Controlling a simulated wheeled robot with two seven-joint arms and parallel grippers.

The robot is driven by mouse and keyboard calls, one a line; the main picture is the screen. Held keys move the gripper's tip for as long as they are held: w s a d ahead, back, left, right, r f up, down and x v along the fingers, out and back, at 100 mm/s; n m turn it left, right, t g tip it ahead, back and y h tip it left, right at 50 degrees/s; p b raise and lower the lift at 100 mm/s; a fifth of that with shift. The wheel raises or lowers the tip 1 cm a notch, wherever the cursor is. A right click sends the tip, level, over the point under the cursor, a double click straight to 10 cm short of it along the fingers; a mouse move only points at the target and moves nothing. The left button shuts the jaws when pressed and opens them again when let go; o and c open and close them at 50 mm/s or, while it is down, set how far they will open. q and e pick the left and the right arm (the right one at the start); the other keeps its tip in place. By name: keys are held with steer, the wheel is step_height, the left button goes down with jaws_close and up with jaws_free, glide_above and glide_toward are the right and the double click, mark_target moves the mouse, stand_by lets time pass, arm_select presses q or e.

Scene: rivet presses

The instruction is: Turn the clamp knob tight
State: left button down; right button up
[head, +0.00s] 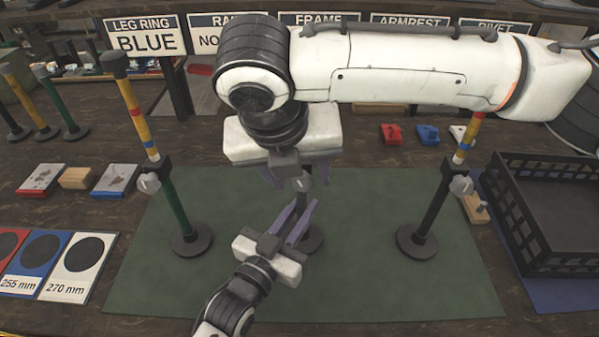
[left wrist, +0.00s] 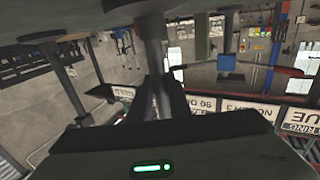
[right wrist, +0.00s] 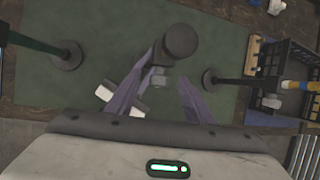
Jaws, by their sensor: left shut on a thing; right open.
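The middle post stands on the green mat (head: 370,290), its dark base (head: 313,240) partly hidden. Its clamp knob (head: 303,184) is light grey; in the right wrist view the knob (right wrist: 158,80) sits beside the post's round dark top (right wrist: 180,40). My right gripper (head: 297,184) points down from above, open, its purple fingers apart on either side of the knob. My left gripper (head: 303,204) comes from the front and is shut on the middle post below the clamp; the left wrist view shows the dark post (left wrist: 153,55) at its fingers.
Two more clamped posts stand left (head: 177,205) and right (head: 430,215), with grey knobs. A black crate (head: 540,225) stands at the right, size cards (head: 75,265) lie at the left. Signs (head: 147,37) line the back. The mat's front is mostly clear.

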steer(key=shift+f, duration=0.1)
steer(key=c, duration=1.1)
arm_select(q)
steer(key=shift+r, duration=0.1)
arm_select(e)
steer(key=shift+o, duration=0.2)
steer(key=shift+d+m+y, duration=0.15)
steer(key=shift+y, duration=0.6)
steer(key=shift+d+m+y, duration=0.15)
steer(key=shift+y, duration=0.6)
steer(key=o, duration=1.1)
steer(key=shift+c, duration=0.2)
